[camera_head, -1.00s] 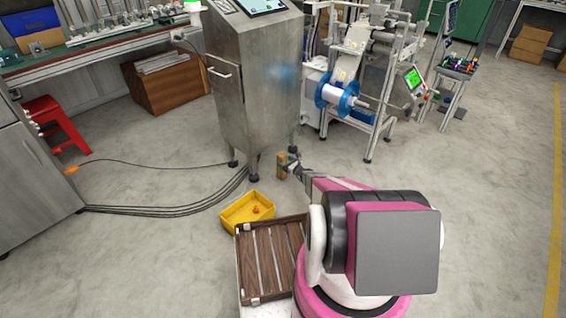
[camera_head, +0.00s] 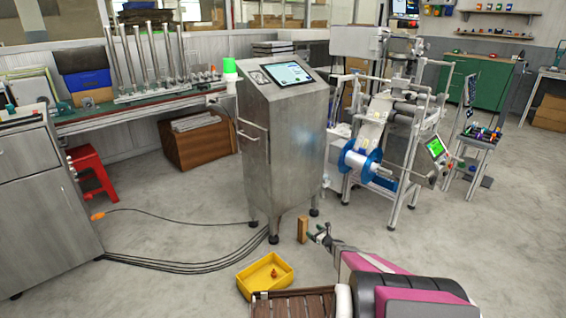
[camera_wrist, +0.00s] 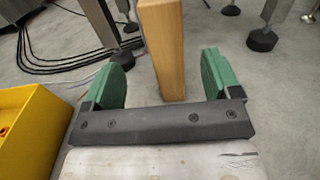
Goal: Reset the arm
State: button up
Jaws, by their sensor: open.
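My gripper (camera_head: 322,236) reaches forward low above the floor in the head view, just right of an upright wooden block (camera_head: 302,229). In the wrist view my gripper (camera_wrist: 164,78) has its two green fingers spread wide apart. The wooden block (camera_wrist: 163,45) shows between them and beyond, with gaps on both sides; neither finger touches it. Whether the block stands on the floor or is raised cannot be told. My pink and black arm is at the lower right of the head view, partly cut off by the frame.
A yellow bin (camera_head: 264,277) holds a small orange item, left of my arm; its side also shows in the wrist view (camera_wrist: 30,135). A slatted brown crate (camera_head: 292,303) is below it. A steel cabinet (camera_head: 285,150) and reel machine (camera_head: 362,163) stand ahead. Cables (camera_head: 185,268) cross the floor.

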jog(key=s+a+r+n+g, duration=0.6)
jog(key=s+a+r+n, duration=0.15)
jog(key=s+r, duration=0.35)
jog(key=s+a+r+n+g, duration=0.5)
jog(key=s+a+r+n, duration=0.3)
jog(key=r, duration=0.4)
jog(key=s+d+r+n+g+h, duration=0.1)
jog(key=s+d+r+n+h, duration=0.1)
jog(key=s+r+n+h, duration=0.3)
jog(key=s+d+r+n+g+h, duration=0.2)
jog(key=s+r+n+h, duration=0.3)
jog(key=s, duration=1.3)
notch_tip(320, 180, up, 8)
jog(key=d+n, duration=0.1)
jog(key=n, duration=0.2)
jog(key=shift+s+f+g+h, duration=0.15)
jog(key=shift+s+g+h, duration=0.15)
jog(key=shift+d, duration=0.1)
